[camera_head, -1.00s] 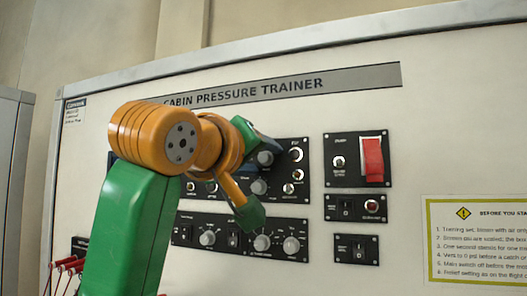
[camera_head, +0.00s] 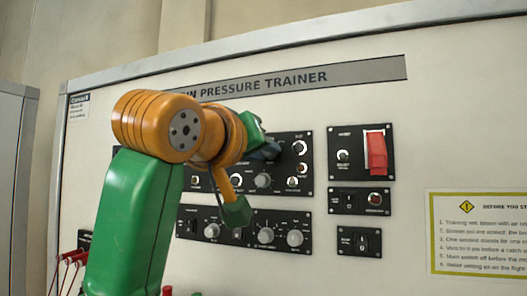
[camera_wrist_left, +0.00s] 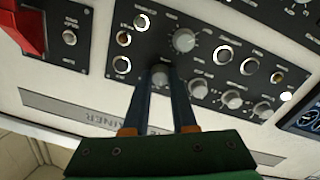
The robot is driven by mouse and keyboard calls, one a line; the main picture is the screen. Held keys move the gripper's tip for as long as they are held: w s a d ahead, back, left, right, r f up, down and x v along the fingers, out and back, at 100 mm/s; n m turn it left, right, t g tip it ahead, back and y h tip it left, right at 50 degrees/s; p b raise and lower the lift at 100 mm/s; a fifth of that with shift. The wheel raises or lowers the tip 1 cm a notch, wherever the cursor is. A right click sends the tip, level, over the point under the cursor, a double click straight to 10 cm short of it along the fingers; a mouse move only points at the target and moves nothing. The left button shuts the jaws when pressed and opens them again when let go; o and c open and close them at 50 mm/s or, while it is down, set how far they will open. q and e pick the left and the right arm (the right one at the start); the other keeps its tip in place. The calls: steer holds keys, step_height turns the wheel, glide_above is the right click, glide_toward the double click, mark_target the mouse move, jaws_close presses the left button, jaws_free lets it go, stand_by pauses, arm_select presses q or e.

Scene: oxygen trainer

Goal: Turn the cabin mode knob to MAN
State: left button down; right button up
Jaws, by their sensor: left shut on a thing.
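My left gripper (camera_head: 268,150) reaches the upper black control panel from the left in the head view. Its two dark fingers (camera_wrist_left: 168,88) point at that panel in the left wrist view, which sees the trainer upside down. The fingers are shut on a grey round knob (camera_wrist_left: 160,76), one on each side of it. In the head view the fingers and hand hide this knob. Its label and pointer are too blurred to read, so I cannot tell its setting. A second grey knob (camera_head: 263,180) sits just below it. My right gripper is not in view.
A lower panel carries several grey knobs (camera_head: 295,238). To the right are a red guarded switch (camera_head: 377,152), small switch panels (camera_head: 359,201) and a yellow-edged notice (camera_head: 480,235). Red-topped levers (camera_head: 72,258) stand at the lower left. Bare white panel lies between the switches and notice.

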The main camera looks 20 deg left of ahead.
arm_select(q)
steer(key=m, duration=1.6)
steer(key=shift+a+r+y, duration=0.1)
steer(key=shift+r+y, duration=0.2)
steer(key=shift+m, duration=0.4)
steer(key=c, duration=0.7)
jaws_free()
steer(key=shift+f, duration=0.1)
